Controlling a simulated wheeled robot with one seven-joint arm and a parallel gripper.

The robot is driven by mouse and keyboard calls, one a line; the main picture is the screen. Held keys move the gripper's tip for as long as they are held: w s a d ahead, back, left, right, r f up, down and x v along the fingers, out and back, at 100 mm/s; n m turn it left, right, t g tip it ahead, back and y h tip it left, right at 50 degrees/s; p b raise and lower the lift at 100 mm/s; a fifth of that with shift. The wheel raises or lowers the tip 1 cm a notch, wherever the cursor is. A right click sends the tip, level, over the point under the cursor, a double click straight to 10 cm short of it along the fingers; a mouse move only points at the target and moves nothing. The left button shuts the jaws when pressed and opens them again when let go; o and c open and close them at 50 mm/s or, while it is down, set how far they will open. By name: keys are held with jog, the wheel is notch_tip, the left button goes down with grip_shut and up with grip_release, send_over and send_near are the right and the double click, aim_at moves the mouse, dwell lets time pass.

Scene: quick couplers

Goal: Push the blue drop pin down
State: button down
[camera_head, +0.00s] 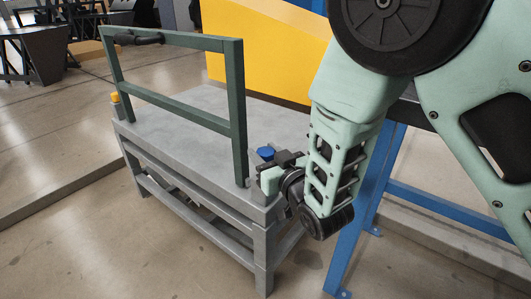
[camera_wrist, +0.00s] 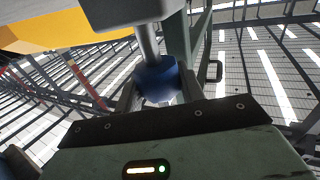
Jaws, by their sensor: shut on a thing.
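The blue drop pin (camera_head: 266,152) stands at the near right corner of the grey table, beside the foot of the green frame. In the wrist view its blue knob (camera_wrist: 157,78) sits between my fingers, with a grey rod running from it to a grey surface. My gripper (camera_head: 272,166) is shut on the blue knob and partly hides the pin in the head view. How deep the rod sits cannot be told.
The green frame (camera_head: 238,110) stands upright along the table's front edge, with a black handle on its top bar. A yellow-topped pin (camera_head: 115,97) is at the table's left corner. The grey tabletop (camera_head: 190,110) is otherwise clear. A blue stand (camera_head: 350,235) is at the right.

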notch_tip(320, 180, down, 4)
jog(key=shift+f+b, duration=0.1)
jog(key=shift+b, duration=1)
jog(key=c, duration=0.9)
grip_release()
jog(key=shift+s+d, duration=0.15)
jog(key=shift+s, duration=0.1)
jog(key=p+v, duration=1.2)
jog(key=v, duration=0.5)
